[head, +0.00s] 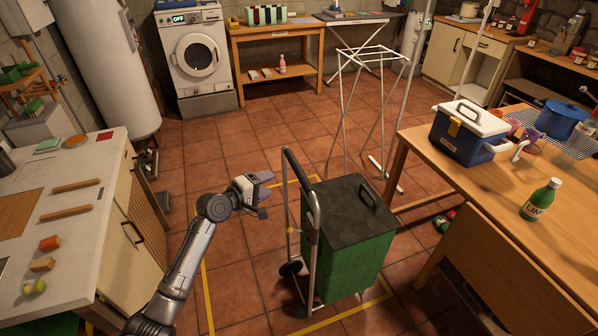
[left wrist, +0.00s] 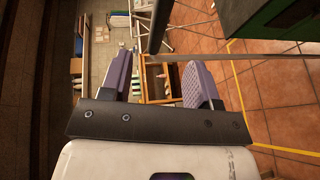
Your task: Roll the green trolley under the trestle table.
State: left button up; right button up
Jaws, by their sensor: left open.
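The green trolley (head: 340,252) stands upright on the tiled floor in the middle of the head view, a dark lid on top and a tubular metal push handle (head: 316,222) on its left side. The trestle table (head: 418,148) is to its right; the trolley is beside it, not under its top. My left gripper (head: 264,190) is open and empty, just left of the handle, with a small gap showing. In the left wrist view my fingers (left wrist: 157,78) are spread, with handle bars ahead of them and the trolley (left wrist: 268,30) at upper right. My right gripper is not in view.
Yellow floor tape (head: 208,290) runs around the trolley. A white drying rack (head: 342,110) stands behind it. Small red and green items (head: 443,222) lie on the floor by the table. A blue cooler (head: 468,138) and green bottle (head: 541,200) stand on the table. A counter (head: 85,185) is at left.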

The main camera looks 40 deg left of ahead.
aim_at(295, 172)
pick_arm(q)
jog(key=b+x, duration=0.2)
jog(key=x, duration=0.4)
jog(key=b+x, duration=0.2)
jog(key=x, duration=0.5)
jog(key=shift+w+d+f, duration=0.1)
jog(key=shift+w+d, duration=0.1)
jog(key=shift+d, duration=0.05)
grip_shut()
